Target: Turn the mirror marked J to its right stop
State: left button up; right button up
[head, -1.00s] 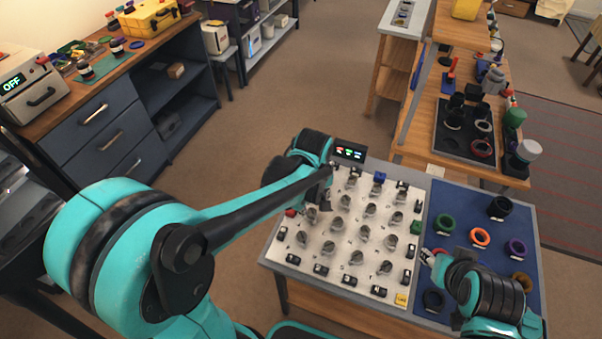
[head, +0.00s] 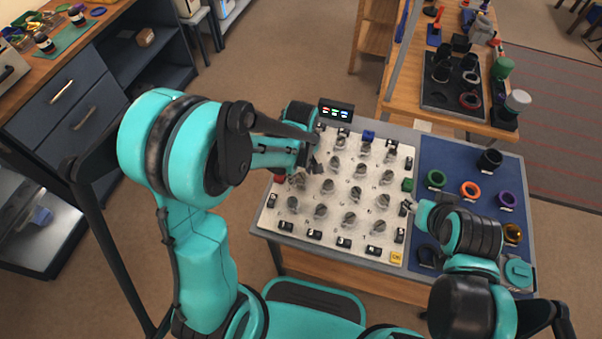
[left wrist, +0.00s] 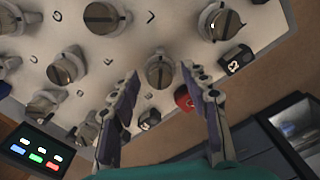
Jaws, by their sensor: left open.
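A pale panel (head: 334,226) holds rows of grey knobs, one of them here (head: 350,219); I cannot make out which is marked J. My left gripper (head: 314,166) is over the panel's upper left part, partly covering the knobs there. In the left wrist view the left gripper (left wrist: 160,80) is open and empty. A grey knob (left wrist: 159,70) with a dark bar shows between its fingertips; contact cannot be told. My right gripper (head: 408,207) is at the panel's right edge, its fingers too small to read.
A small lit display (head: 336,112) stands at the panel's back edge. Black blocks line the panel's edges, with a red piece (left wrist: 184,98) near the left fingers. A blue mat (head: 465,220) with coloured rings lies to the right.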

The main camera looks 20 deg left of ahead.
pick_arm(q)
grip_shut()
jog(key=shift+m, duration=0.4)
jog(key=m, duration=0.3)
jog(key=shift+m, duration=0.3)
jog(key=m+b, duration=0.1)
jog(key=m, duration=0.3)
jog(key=shift+m, duration=0.3)
jog(key=m, duration=0.4)
jog(key=shift+m, duration=2.4)
